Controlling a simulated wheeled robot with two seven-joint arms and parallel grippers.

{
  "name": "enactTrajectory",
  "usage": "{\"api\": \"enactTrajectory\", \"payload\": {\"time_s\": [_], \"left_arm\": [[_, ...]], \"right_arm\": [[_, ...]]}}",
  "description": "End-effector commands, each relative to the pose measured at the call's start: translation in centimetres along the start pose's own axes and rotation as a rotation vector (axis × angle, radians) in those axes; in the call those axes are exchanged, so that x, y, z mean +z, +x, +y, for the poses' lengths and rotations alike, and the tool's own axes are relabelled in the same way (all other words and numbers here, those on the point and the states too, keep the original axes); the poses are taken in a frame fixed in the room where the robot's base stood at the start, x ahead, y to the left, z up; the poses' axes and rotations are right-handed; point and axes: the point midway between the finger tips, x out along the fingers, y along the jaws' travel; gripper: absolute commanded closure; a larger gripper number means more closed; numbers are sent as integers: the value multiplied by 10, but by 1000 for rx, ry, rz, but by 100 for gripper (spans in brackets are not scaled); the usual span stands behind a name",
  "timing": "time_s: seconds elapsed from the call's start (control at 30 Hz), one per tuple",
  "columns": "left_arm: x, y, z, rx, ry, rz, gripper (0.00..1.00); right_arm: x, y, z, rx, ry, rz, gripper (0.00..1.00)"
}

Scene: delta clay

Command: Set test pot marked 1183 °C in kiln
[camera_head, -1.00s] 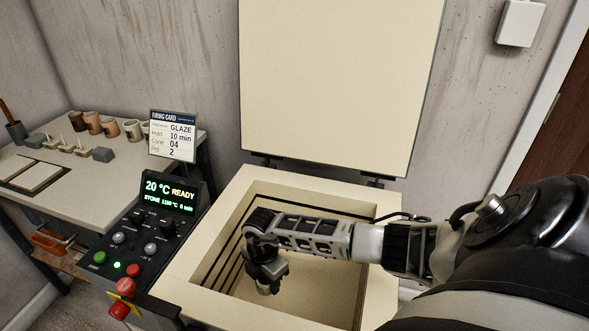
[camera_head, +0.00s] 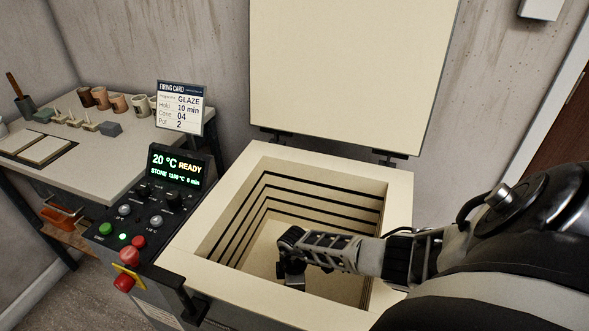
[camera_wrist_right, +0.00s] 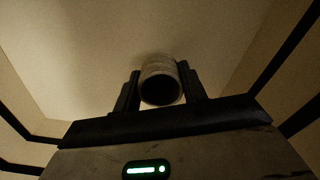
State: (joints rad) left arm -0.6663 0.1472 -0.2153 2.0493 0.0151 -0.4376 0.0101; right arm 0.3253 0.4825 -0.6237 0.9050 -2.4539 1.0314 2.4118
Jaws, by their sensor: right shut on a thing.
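The kiln (camera_head: 210,275) stands open, its lid (camera_head: 350,70) raised upright at the back. My right arm reaches down into the chamber, and my right gripper (camera_head: 290,278) is low inside it. In the right wrist view my right gripper (camera_wrist_right: 160,90) is shut on a small grey cylindrical pot (camera_wrist_right: 160,68), held between both fingers with its round dark opening toward the camera. The pale chamber floor lies close beyond the pot; I cannot tell whether they touch. No marking on the pot can be read. My left gripper is not in view.
A firing card (camera_head: 180,107) reads GLAZE, 10 min, cone 04, pot 2. Several pots (camera_head: 118,103) stand on the left table (camera_head: 95,165). Chamber walls surround my right gripper closely.

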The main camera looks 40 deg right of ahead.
Motion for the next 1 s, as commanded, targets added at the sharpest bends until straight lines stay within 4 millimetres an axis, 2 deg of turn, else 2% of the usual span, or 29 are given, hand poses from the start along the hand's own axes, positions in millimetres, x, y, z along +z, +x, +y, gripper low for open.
{"api": "enactTrajectory", "payload": {"time_s": [0.03, 0.13, 0.3, 0.57, 0.6, 0.63, 0.67, 0.9, 1.0], "left_arm": [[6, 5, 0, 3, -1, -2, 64], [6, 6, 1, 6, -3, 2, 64], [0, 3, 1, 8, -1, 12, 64], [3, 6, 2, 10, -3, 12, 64], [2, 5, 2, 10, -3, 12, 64], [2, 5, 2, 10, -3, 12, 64], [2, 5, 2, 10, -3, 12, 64], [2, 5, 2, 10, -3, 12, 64], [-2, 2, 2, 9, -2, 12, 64]], "right_arm": [[0, 13, 0, -2, 1, 0, 81], [-1, 22, 0, -1, 0, 1, 81], [0, 22, 0, 0, -2, 1, 81], [0, 27, 0, 0, -1, 0, 81], [0, 25, 0, 0, -1, 0, 47], [0, 25, 0, 0, -1, 0, 39], [0, 25, 0, 0, -1, 0, 37], [0, 25, 0, -1, -1, 0, 37], [0, 19, 0, 0, -2, 1, 37]]}}
